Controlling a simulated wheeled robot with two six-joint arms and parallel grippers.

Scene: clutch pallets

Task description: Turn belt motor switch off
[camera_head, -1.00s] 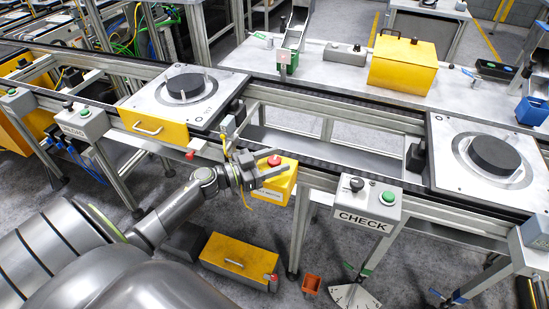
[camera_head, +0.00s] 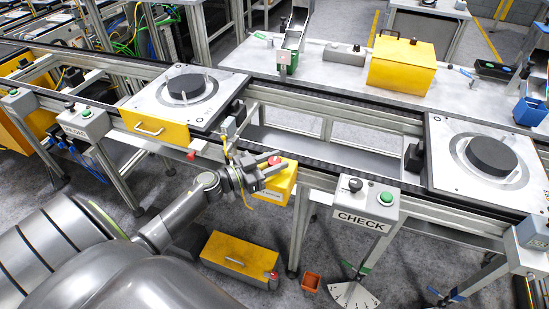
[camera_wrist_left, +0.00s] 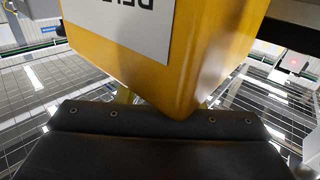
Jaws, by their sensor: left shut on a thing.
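The belt motor switch is a yellow box (camera_head: 280,184) with a red button (camera_head: 274,161) on top, mounted below the conveyor's front rail. In the left wrist view the yellow box (camera_wrist_left: 185,55) fills the upper middle, and its white label (camera_wrist_left: 120,22) is upside down and cut off. My left gripper (camera_head: 268,165) is at the top left of the box, beside the red button, and is shut on part of the switch. The exact contact is hidden in the wrist view, where the dark gripper body covers the bottom. My right gripper is not in view.
A grey CHECK box (camera_head: 366,208) with a black knob and a green button hangs to the right. The conveyor rail (camera_head: 330,170) runs above the switch. A yellow case (camera_head: 240,260) and a small orange bin (camera_head: 311,282) are on the floor below.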

